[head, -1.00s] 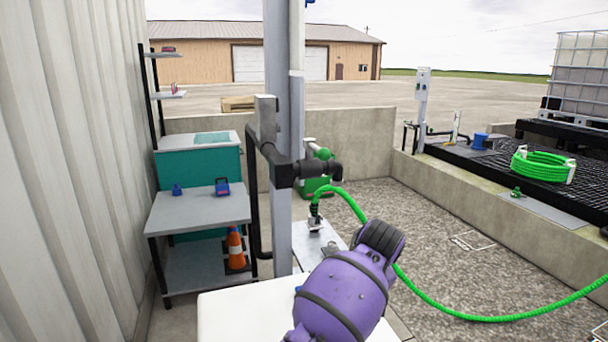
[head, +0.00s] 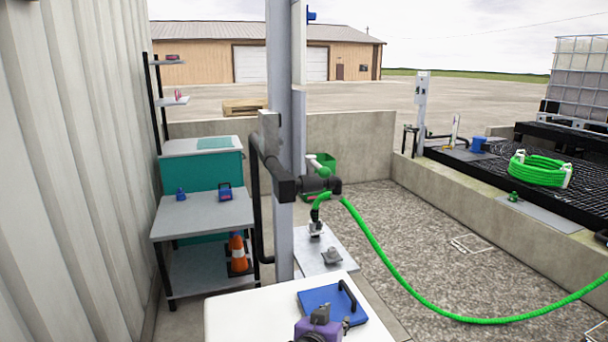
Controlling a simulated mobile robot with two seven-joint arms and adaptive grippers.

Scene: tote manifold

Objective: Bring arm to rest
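My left arm shows only as a small purple and dark part (head: 318,325) at the bottom edge of the head view, over the white table top (head: 240,315). It is just in front of a blue flat case with a black handle (head: 330,302). Its fingers cannot be made out, so I cannot tell whether the gripper is open or shut. Nothing is seen held in it. My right gripper is not in view.
A grey post (head: 285,235) with a black pipe (head: 285,186) stands behind the table. A green hose (head: 385,268) runs from a fitting there to the right. A grey shelf table (head: 203,212) stands left. A low concrete wall (head: 500,205) borders the gravel.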

